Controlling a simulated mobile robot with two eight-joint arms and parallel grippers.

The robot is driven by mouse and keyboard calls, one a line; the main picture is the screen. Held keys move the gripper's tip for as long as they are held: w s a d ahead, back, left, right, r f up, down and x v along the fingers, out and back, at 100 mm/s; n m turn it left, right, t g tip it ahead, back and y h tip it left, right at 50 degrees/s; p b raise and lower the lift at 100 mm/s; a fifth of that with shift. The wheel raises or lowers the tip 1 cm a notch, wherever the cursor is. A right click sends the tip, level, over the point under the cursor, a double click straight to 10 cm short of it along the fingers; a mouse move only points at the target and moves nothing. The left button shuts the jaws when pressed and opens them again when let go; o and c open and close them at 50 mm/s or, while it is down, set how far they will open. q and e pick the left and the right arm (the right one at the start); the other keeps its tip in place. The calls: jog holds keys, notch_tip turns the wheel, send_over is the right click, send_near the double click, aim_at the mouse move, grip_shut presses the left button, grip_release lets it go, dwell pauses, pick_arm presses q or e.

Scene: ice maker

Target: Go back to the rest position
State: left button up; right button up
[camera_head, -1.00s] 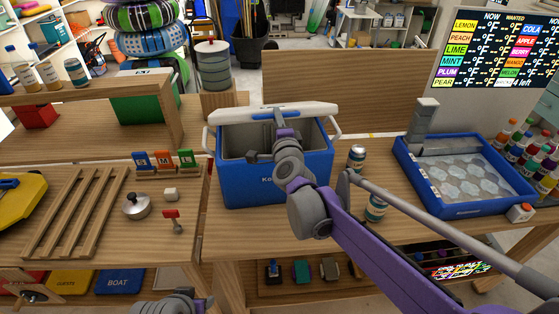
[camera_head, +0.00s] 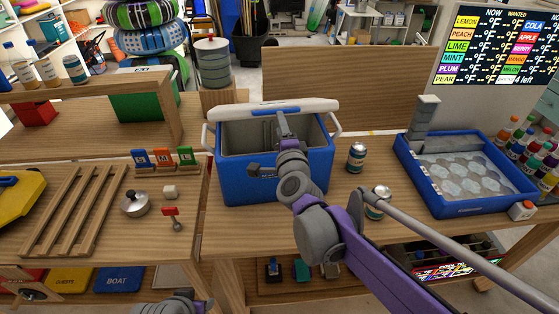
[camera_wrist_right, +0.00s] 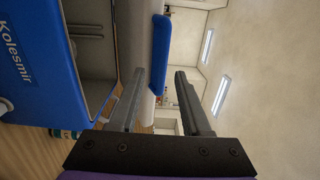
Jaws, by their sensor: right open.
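My right gripper (camera_head: 268,147) is in front of and over the front of the blue cooler (camera_head: 232,180), with nothing between its fingers. In the right wrist view the two fingers (camera_wrist_right: 158,75) are clearly apart, and the cooler (camera_wrist_right: 40,70) fills the left side. The cooler's white lid (camera_head: 310,106) stands open at the back; part of its inside is hidden by my arm. Of my left arm only a grey end part (camera_head: 175,304) shows at the bottom edge, and its fingers cannot be made out.
Two cans, one behind (camera_head: 356,157) and one in front (camera_head: 377,203), stand right of the cooler near my right arm. A blue ice tray (camera_head: 470,211) is at the right. A wooden rack (camera_head: 75,212) and a small pot (camera_head: 135,205) are on the left counter.

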jog(key=shift+s+d, duration=0.15)
jog(key=shift+s, duration=0.75)
